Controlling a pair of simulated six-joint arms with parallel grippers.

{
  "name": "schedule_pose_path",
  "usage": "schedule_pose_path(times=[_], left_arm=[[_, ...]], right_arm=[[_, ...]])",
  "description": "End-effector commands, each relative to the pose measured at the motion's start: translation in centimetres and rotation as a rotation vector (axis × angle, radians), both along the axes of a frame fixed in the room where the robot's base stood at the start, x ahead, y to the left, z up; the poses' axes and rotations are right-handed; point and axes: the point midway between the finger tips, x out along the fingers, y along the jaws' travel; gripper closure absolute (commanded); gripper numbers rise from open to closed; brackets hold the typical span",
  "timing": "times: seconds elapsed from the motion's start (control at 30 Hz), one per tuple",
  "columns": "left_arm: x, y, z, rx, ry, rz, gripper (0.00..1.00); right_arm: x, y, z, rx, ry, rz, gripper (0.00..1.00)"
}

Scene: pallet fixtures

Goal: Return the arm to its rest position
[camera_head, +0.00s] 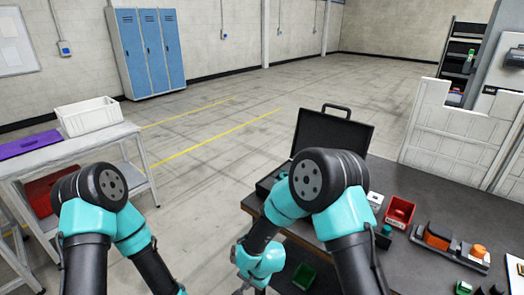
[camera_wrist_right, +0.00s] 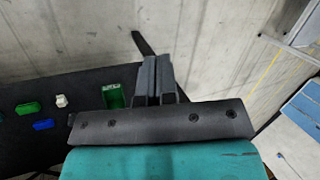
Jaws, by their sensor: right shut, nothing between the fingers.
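My right arm (camera_head: 335,210) is bent at the elbow over the left part of the dark table. Its gripper is only partly visible at the bottom edge of the head view. In the right wrist view my right gripper (camera_wrist_right: 157,62) is shut, with its two dark fingers together and nothing between them. It is near the table edge, with floor beyond. My left arm (camera_head: 100,205) is bent in the lower left of the head view, and its gripper is out of frame.
An open black case (camera_head: 335,135) stands on the dark table (camera_head: 415,195). A red bin (camera_head: 399,212) and an orange-and-grey fixture (camera_head: 450,243) lie to its right. A green bin (camera_wrist_right: 114,96) is beside my right gripper. A grey bench (camera_head: 100,138) with a white crate (camera_head: 88,115) stands left. Open floor lies between.

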Motion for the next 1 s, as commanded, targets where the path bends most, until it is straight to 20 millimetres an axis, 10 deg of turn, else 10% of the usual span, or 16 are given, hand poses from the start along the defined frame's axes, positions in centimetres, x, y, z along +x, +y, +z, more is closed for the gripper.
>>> schedule_pose_path(times=[0.37, 0.7, 1.0], left_arm=[[0.0, 0.0, 0.0, 0.000, 0.000, 0.000, 0.19], [0.0, 0.0, 0.0, 0.000, 0.000, 0.000, 0.19], [0.0, 0.0, 0.0, 0.000, 0.000, 0.000, 0.19]], right_arm=[[-2.0, -9.8, -3.3, -0.044, -0.027, 0.051, 1.00], [-9.3, -22.5, -6.7, -0.081, -0.059, 0.157, 1.00], [-14.4, -27.3, -7.4, -0.081, -0.084, 0.223, 1.00]])
